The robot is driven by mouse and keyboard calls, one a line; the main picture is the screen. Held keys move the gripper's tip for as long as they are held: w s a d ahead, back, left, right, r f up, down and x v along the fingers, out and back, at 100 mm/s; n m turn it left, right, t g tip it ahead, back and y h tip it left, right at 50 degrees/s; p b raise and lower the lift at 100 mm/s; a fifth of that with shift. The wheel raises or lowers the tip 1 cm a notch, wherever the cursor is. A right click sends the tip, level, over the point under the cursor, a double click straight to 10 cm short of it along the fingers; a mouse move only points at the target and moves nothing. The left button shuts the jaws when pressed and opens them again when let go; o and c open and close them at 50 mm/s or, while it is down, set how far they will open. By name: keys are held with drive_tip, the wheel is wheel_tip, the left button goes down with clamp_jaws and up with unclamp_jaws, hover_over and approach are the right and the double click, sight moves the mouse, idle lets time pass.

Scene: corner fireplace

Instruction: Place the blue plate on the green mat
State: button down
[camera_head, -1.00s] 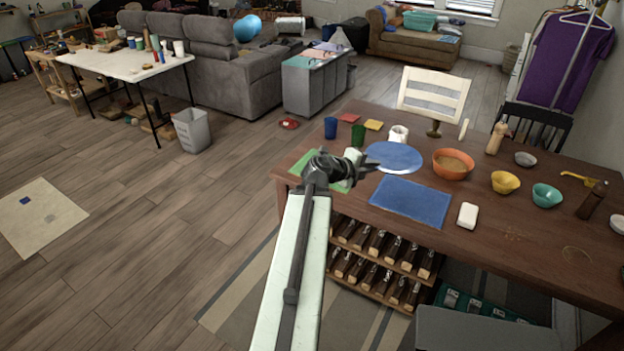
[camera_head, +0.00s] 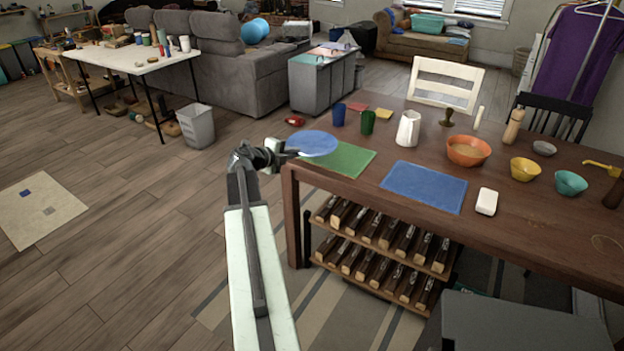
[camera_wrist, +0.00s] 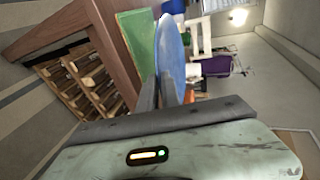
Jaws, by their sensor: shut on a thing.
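The blue plate (camera_head: 314,143) is held by its left edge in my gripper (camera_head: 284,152), which is shut on it. The plate is roughly level in the head view, above the table's left end and partly over the far left part of the green mat (camera_head: 346,160). It appears raised above the mat; the exact gap is hard to judge. In the wrist view the plate (camera_wrist: 170,55) shows nearly edge-on beside the green mat (camera_wrist: 139,38). The mat lies flat near the table's left edge, and nothing is seen resting on it.
A blue mat (camera_head: 424,187) lies right of the green one. A blue cup (camera_head: 339,115), a green cup (camera_head: 368,122) and a white pitcher (camera_head: 408,128) stand behind the mats. An orange bowl (camera_head: 468,151) and white soap-like block (camera_head: 487,202) are further right.

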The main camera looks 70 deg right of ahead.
drive_tip(key=w+a+f+n+t+b, duration=0.15)
drive_tip(key=w+f+b, duration=0.35)
drive_tip(key=w, duration=0.9)
drive_tip(key=shift+h, duration=0.4)
drive_tip(key=s+d+f+b, duration=0.1)
drive_tip(key=s+d+f, duration=0.1)
drive_tip(key=s, duration=0.2)
drive_tip(key=s+d+f+b, duration=0.1)
drive_tip(key=s+d+f, duration=0.1)
drive_tip(key=s, duration=0.3)
drive_tip(key=s+d+f+b, duration=0.1)
drive_tip(key=s+d+b, duration=0.1)
drive_tip(key=s, duration=0.2)
drive_tip(key=shift+s+d+f, duration=0.3)
drive_tip(key=shift+s+f, duration=0.1)
drive_tip(key=c, duration=1.6)
unclamp_jaws()
drive_tip(key=shift+r, duration=0.1)
drive_tip(key=shift+o, duration=0.2)
drive_tip(key=p+v, duration=0.4)
drive_tip(key=v, duration=0.8)
